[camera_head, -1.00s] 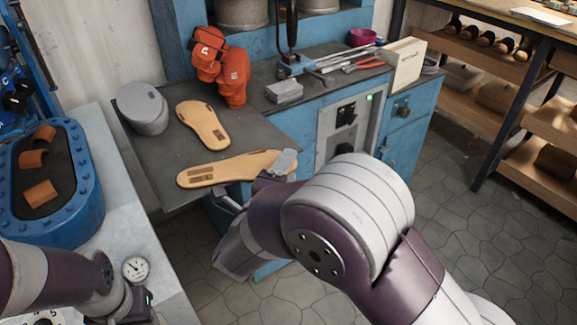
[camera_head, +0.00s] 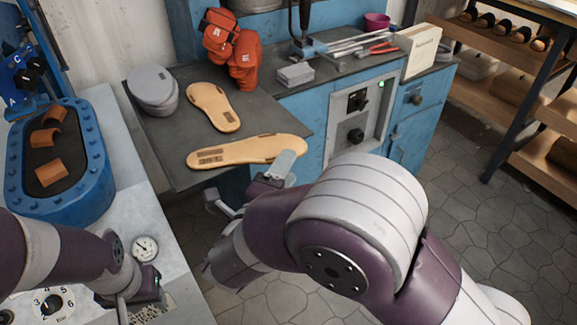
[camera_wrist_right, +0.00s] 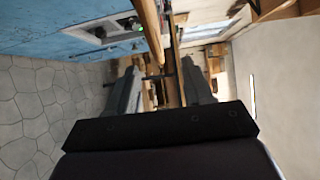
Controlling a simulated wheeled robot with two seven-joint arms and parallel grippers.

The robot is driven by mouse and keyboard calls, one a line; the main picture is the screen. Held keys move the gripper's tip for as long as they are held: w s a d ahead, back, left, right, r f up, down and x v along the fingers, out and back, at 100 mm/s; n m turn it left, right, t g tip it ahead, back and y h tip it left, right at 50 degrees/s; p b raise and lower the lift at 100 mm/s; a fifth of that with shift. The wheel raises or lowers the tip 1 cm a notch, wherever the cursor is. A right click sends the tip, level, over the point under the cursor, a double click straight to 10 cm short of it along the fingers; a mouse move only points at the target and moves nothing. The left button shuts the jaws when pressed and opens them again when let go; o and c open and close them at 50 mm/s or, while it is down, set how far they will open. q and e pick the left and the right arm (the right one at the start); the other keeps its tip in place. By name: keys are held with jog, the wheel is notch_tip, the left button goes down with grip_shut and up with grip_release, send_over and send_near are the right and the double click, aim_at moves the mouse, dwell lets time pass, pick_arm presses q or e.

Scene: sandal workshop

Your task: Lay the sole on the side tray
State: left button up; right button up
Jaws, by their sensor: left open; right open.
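A long tan sole (camera_head: 235,153) lies flat on the dark side tray (camera_head: 155,150), along its front edge, with its right end near the tray's right corner. A second tan sole (camera_head: 213,106) lies behind it on the same tray. My right gripper (camera_head: 262,182) is open at the front sole's lower right edge; one finger overlaps that edge in the picture. In the right wrist view its two fingers (camera_wrist_right: 160,88) are apart, with a thin tan edge, probably the sole's, beyond them. My left gripper (camera_head: 138,303) is partly cut off at the bottom left, away from the soles.
A grey round stack (camera_head: 153,90) and red gloves (camera_head: 235,50) stand at the tray's back. A grey block (camera_head: 296,75), pliers (camera_head: 378,48) and a box (camera_head: 418,50) are on the blue bench. A blue oval basin (camera_head: 93,165) stands left. Open floor lies right.

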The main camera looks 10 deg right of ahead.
jog(key=shift+s+a, duration=0.2)
jog(key=shift+s, duration=0.15)
jog(key=o, duration=0.6)
jog(key=shift+c, duration=0.2)
jog(key=shift+a, duration=0.1)
